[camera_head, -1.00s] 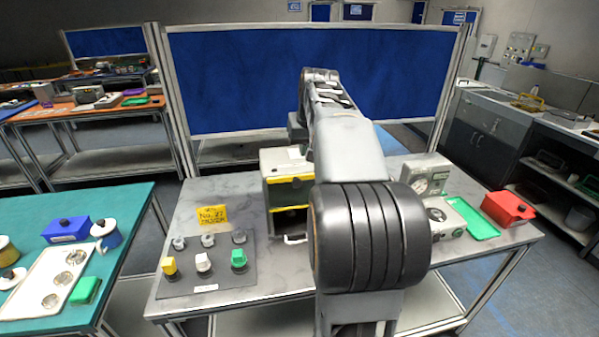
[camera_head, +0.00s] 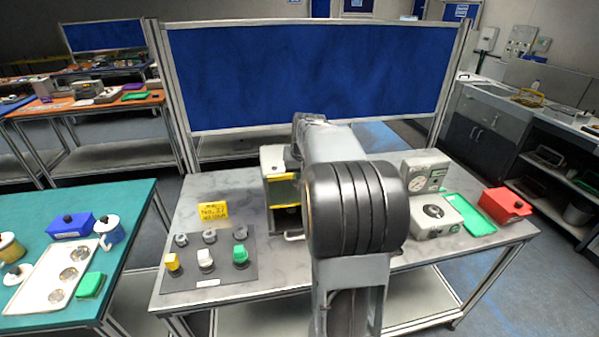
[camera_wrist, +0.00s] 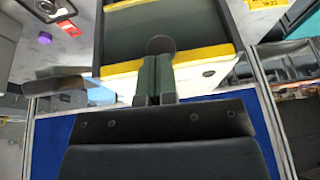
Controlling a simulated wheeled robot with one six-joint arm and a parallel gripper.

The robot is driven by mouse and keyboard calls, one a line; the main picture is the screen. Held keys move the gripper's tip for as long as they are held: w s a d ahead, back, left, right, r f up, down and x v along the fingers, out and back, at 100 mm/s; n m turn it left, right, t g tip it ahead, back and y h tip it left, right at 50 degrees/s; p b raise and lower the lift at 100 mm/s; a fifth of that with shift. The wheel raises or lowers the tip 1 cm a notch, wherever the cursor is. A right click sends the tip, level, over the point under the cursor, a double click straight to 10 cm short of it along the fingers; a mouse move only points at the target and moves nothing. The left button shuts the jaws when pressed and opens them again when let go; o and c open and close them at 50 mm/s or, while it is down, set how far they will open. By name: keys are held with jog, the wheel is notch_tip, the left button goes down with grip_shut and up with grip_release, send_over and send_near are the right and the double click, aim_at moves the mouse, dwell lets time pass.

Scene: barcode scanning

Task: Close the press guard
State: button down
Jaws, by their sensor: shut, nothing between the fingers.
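The press (camera_head: 276,162), a pale box with yellow bands and a dark front opening, stands on the grey bench. My arm hides its right side in the head view. In the wrist view it shows close up as a dark green panel (camera_wrist: 195,22) with yellow edging and a pale face (camera_wrist: 210,70). A dark round knob (camera_wrist: 160,44) shows at my fingertips; I cannot tell whether they touch it. My gripper (camera_wrist: 157,62) is shut and empty at the press. I cannot tell how far the guard stands open.
A control panel (camera_head: 190,279) with several knobs and a yellow sign (camera_head: 212,210) are left of the press. Grey gauge units (camera_head: 425,170), a green tray (camera_head: 462,207) and a red box (camera_head: 504,204) are on the right. A blue partition (camera_head: 300,70) stands behind.

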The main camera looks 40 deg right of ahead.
aim_at(296, 191)
notch_tip(296, 191, down, 12)
jog(key=b, duration=0.9)
jog(key=shift+s+f, duration=0.15)
